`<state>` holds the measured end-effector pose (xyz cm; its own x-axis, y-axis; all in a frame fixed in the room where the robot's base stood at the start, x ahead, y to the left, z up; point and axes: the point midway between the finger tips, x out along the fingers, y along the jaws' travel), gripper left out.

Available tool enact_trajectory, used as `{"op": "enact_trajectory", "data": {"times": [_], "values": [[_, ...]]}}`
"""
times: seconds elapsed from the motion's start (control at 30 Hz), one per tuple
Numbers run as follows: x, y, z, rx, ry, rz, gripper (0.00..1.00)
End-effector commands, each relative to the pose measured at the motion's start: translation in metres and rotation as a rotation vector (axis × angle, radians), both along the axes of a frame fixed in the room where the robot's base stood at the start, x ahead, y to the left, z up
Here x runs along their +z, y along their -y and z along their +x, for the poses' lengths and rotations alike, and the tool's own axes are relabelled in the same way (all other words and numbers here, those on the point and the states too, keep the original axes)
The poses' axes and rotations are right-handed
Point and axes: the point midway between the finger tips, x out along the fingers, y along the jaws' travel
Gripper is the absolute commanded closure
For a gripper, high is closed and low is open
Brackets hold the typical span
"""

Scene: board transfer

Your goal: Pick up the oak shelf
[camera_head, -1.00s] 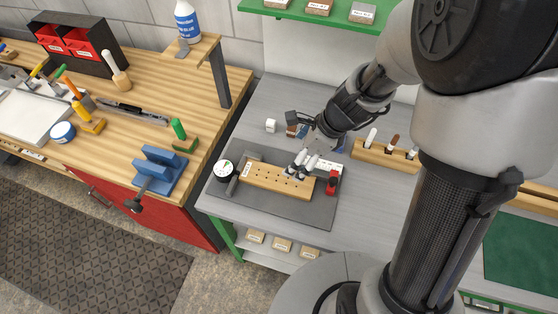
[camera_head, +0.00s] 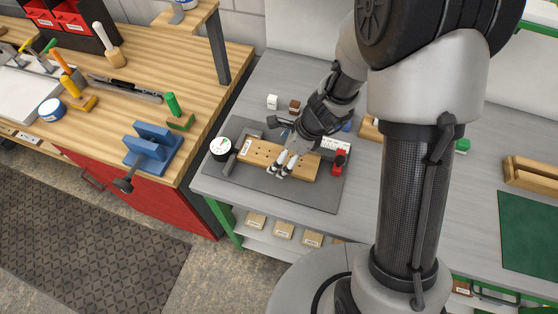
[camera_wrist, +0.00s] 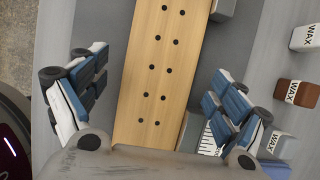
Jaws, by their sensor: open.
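The oak shelf (camera_head: 262,150) appears to be the pale wooden board with two rows of dark holes, lying flat on the grey mat (camera_head: 300,200). A small white label is at its left end. My gripper (camera_head: 282,170) is over the middle and front edge of the board in the head view and hides part of it. In the wrist view the board (camera_wrist: 155,90) runs lengthwise between the two spread fingers of my gripper (camera_wrist: 160,68). The fingers are open, one on each side, with gaps showing between them and the board. Nothing is held.
A round white dial or tin (camera_head: 221,147) stands by the board's left end. A red tool (camera_head: 339,162) stands by its right end. Wax blocks (camera_wrist: 297,93) lie behind the mat. A blue vise (camera_head: 152,150) is on the wooden bench at left.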

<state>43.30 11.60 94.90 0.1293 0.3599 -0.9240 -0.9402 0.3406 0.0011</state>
Motion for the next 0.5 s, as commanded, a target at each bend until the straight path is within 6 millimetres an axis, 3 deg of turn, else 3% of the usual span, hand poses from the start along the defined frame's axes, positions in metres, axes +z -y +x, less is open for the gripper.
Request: {"op": "enact_trajectory", "data": {"times": [0.07, 0.27, 0.5], "values": [[-0.0087, -0.0029, 0.0012, 0.0, 0.0, 0.0, 0.1], [-0.0068, -0.0031, 0.0016, -0.002, 0.001, -0.001, 0.1], [-0.0067, -0.003, 0.0014, -0.001, 0.001, 0.0, 0.25]]}}
